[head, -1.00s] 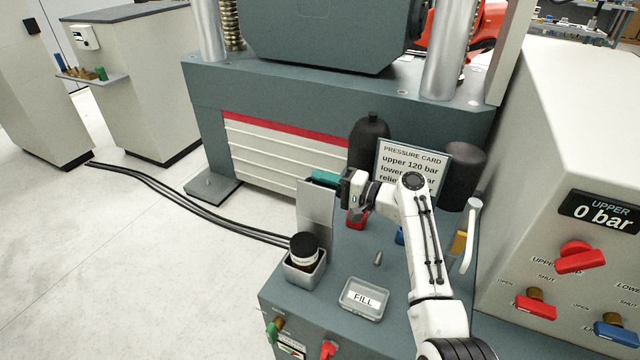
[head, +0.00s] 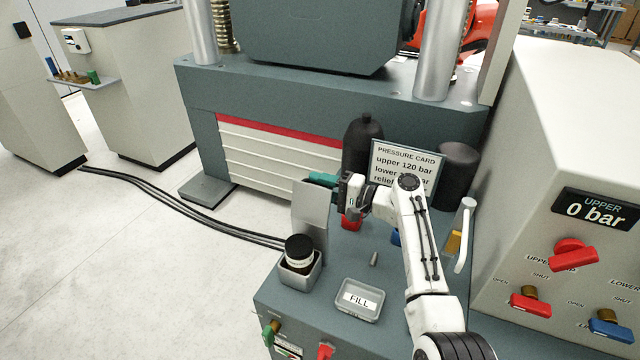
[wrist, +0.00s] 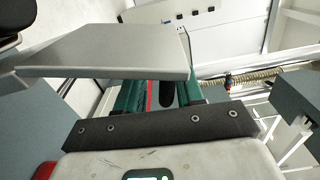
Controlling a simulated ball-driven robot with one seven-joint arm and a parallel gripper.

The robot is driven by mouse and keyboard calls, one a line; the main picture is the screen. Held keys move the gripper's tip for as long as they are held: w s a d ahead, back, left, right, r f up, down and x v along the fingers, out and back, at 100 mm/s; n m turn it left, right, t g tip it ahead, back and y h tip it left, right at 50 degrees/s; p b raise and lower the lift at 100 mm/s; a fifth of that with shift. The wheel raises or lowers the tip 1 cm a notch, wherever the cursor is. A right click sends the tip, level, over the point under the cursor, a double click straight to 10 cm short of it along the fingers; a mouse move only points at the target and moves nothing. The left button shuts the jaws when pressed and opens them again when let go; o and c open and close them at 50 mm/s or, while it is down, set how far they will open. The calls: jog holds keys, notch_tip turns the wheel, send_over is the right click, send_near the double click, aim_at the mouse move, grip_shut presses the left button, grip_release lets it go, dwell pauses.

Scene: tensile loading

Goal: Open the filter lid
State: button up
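A grey metal lid plate (head: 311,208) stands upright at the back of a small square metal cup (head: 300,272) on the grey-blue bench. A jar with a black cap (head: 299,248) sits in that cup. My gripper (head: 320,180) is at the plate's upper edge, on its far right side, with teal fingers pointing left. In the wrist view the plate (wrist: 105,52) spans across in front of the fingers and hides part of them. The fingers (wrist: 157,92) are apart with a gap between them. I cannot tell whether they touch the plate.
A clear tray marked FILL (head: 359,299) and a small metal peg (head: 374,259) are in front. A pressure card (head: 403,170) and dark cylinders (head: 361,145) stand behind my arm. A valve panel (head: 560,215) rises at right.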

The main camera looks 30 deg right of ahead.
jog(key=shift+w+r, duration=0.1)
jog(key=shift+r, duration=0.2)
jog(key=shift+r, duration=0.25)
notch_tip(320, 180, up, 3)
jog(key=shift+f+p, duration=0.1)
jog(key=shift+p, duration=0.4)
jog(key=o, duration=0.4)
jog(key=s+r, duration=0.1)
jog(key=r, duration=0.1)
jog(key=s+r+p, duration=0.1)
jog(key=s, duration=0.1)
jog(key=shift+a+r, duration=0.2)
jog(key=shift+r, duration=0.15)
jog(key=shift+c, duration=0.2)
jog(key=s+r, duration=0.1)
jog(key=s+r+p, duration=0.1)
jog(key=shift+s+d+r, duration=0.15)
jog(key=shift+d+r, duration=0.05)
jog(key=shift+r, duration=0.15)
jog(key=c, duration=0.4)
jog(key=shift+o, duration=0.2)
jog(key=s+a+r, duration=0.1)
jog(key=s+r, duration=0.2)
jog(key=s, duration=0.5)
jog(key=shift+s+a+p, duration=0.35)
jog(key=shift+a+p, duration=0.05)
jog(key=shift+p, duration=0.05)
